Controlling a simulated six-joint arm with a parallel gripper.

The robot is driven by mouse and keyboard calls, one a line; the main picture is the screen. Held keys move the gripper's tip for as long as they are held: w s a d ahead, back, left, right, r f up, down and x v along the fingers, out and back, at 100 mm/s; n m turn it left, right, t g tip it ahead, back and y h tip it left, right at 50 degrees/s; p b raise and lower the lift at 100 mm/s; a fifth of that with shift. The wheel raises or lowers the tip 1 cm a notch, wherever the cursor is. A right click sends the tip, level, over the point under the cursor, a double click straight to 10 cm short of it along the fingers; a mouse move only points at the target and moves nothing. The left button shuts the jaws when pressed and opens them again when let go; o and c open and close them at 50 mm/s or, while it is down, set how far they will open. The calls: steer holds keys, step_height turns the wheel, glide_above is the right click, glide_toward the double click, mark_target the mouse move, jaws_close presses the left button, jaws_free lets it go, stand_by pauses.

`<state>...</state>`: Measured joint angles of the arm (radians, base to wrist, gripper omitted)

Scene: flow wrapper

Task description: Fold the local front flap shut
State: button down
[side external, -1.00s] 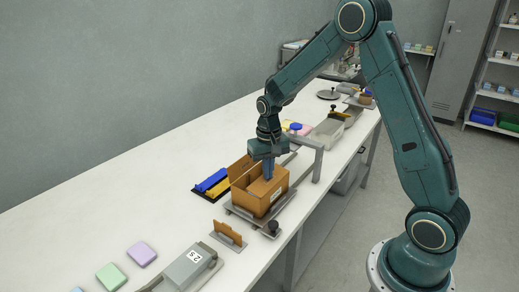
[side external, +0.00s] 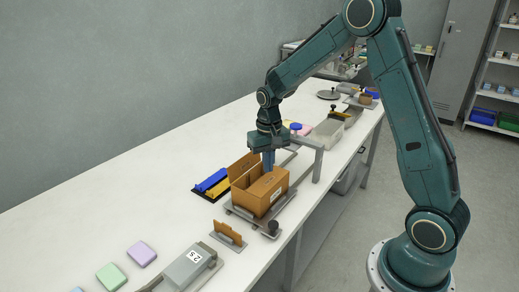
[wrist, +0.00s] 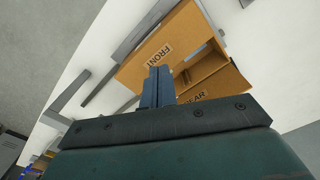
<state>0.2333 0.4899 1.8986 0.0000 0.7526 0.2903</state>
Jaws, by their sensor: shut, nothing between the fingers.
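The brown carton (side external: 262,197) stands on a grey fixture plate. In the side external view a tall flap (side external: 239,166) stands up along its left side, and the near right part of the top looks covered by a flatter panel (side external: 268,182). In the wrist view a panel marked FRONT (wrist: 160,54) lies beyond my fingers, and one marked REAR (wrist: 210,91) lies partly behind them. A gap shows between the two at the right. My gripper (side external: 268,171) is shut and empty, its blue fingertips (wrist: 158,72) over the carton by the FRONT panel; contact is unclear.
A grey bracket (side external: 318,163) stands close behind the carton on the right. A black knob (side external: 273,227) and an upright brown piece on a plate (side external: 228,231) are in front. Blue and yellow strips (side external: 212,182) lie left.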

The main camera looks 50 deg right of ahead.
mark_target(268, 181)
step_height(268, 181, up, 4)
stand_by(0.5)
steer(key=s+a+r+n+t, duration=0.3)
steer(key=s+a+r, duration=0.3)
steer(key=s+r, duration=0.55)
steer(key=s+a+r+n+t, duration=0.1)
steer(key=s+a, duration=0.1)
steer(key=s, duration=0.4)
steer(key=s+a+r+n+t, duration=0.1)
steer(key=s+a+n, duration=0.1)
steer(key=s, duration=0.5)
steer(key=shift+r+t, duration=0.3)
steer(key=shift+r, duration=0.1)
